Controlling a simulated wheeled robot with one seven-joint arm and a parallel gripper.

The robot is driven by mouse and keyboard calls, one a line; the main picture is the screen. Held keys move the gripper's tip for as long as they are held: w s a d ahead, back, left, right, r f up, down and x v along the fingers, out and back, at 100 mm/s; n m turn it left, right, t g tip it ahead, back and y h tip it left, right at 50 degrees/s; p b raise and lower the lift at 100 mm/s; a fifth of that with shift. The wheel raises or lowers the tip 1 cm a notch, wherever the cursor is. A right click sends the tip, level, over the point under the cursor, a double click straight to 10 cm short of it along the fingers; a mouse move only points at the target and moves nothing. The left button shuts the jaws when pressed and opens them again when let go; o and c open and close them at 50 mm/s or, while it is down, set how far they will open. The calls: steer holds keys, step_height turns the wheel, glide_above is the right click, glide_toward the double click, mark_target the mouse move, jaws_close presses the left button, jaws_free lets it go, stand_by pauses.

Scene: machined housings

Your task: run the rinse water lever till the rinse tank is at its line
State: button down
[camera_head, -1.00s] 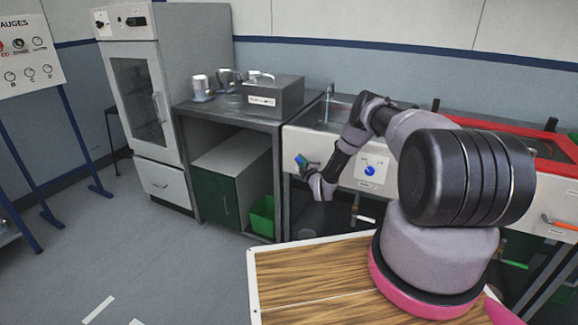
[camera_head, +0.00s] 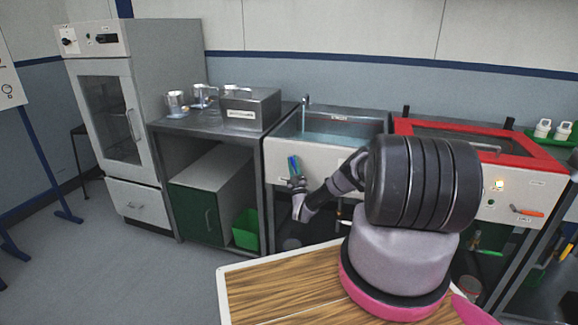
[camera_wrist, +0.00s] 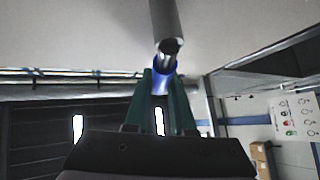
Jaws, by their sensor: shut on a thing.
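The rinse tank (camera_head: 352,142) is a steel basin in a pale-fronted bench, with bluish water showing inside. A small label shows on its back wall, but I cannot make out the fill line or how the water stands against it. My gripper (camera_head: 294,170) is at the left of the bench's front panel. In the wrist view, its green fingers (camera_wrist: 160,88) are shut on the blue part of the rinse water lever (camera_wrist: 162,66). A grey rod (camera_wrist: 165,22) runs up from the lever. My arm hides part of the front panel.
A tap (camera_head: 305,101) stands at the tank's back left. A red-rimmed tank (camera_head: 408,126) with an orange-handled lever (camera_head: 526,211) adjoins on the right. A steel bench (camera_head: 165,125) with a grey box (camera_head: 250,108) and metal jugs stands left. Floor at left is clear.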

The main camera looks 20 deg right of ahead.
steer(key=shift+s+d+r+m+h, duration=0.1)
steer(key=shift+s+d+m+h, duration=0.2)
steer(key=shift+m+h, duration=0.9)
steer(key=shift+s+d+r+m+h, duration=0.15)
steer(key=shift+d+m+h, duration=0.2)
steer(key=shift+m+h, duration=0.85)
steer(key=shift+s+d+r+m+h, duration=0.1)
steer(key=shift+s+d+m+h, duration=0.2)
steer(key=shift+m+h, duration=0.9)
steer(key=shift+d+m, duration=0.1)
steer(key=shift+m, duration=0.2)
steer(key=c, duration=0.8)
jaws_free()
steer(key=shift+o, duration=0.2)
steer(key=shift+f, duration=0.1)
steer(key=v, duration=1)
steer(key=shift+s, duration=0.2)
steer(key=shift+f, duration=0.15)
